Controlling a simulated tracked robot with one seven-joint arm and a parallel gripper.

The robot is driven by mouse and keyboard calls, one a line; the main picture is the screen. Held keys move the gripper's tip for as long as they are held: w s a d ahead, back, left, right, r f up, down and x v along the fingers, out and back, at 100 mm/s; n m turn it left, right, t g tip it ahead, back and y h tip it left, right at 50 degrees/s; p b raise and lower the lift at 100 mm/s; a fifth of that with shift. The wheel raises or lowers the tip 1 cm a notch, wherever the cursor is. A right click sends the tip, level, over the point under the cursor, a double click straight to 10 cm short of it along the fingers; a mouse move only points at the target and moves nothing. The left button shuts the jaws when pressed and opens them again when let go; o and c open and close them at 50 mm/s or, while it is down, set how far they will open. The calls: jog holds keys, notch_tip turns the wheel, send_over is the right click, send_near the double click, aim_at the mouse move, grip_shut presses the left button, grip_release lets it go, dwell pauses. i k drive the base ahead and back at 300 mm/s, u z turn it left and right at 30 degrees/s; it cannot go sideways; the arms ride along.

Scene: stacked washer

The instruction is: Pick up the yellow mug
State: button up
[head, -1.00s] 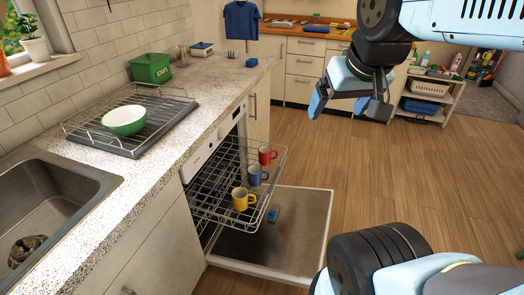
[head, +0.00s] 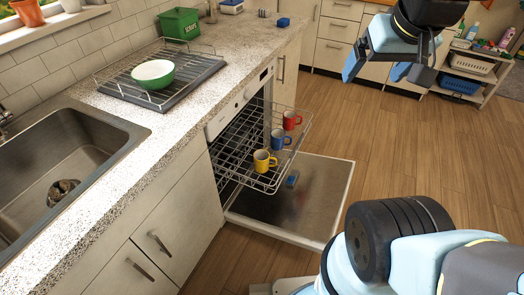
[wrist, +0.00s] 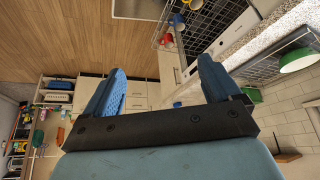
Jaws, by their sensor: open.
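The yellow mug (head: 264,161) stands on the pulled-out upper rack (head: 238,160) of the open dishwasher in the head view. It is the nearest of three mugs in a row, with a blue mug (head: 281,139) and a red mug (head: 291,120) behind it. My gripper (head: 378,76) is open and empty, high over the floor, to the right of and beyond the rack. It is well apart from the mugs. In the wrist view the open fingers (wrist: 158,90) show with nothing between them, and the mugs are small near the top edge.
The dishwasher door (head: 300,205) lies open, low over the floor, with a small blue object (head: 292,178) on it. The counter (head: 185,115) holds a drying rack with a green bowl (head: 153,74). A sink (head: 65,160) is at left. The wood floor (head: 420,150) at right is clear.

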aim_at(261, 156)
jog(key=z, duration=1.25)
jog(key=k, duration=1.3)
jog(key=u, duration=0.35)
jog(key=i, duration=1)
jog(key=u, duration=0.05)
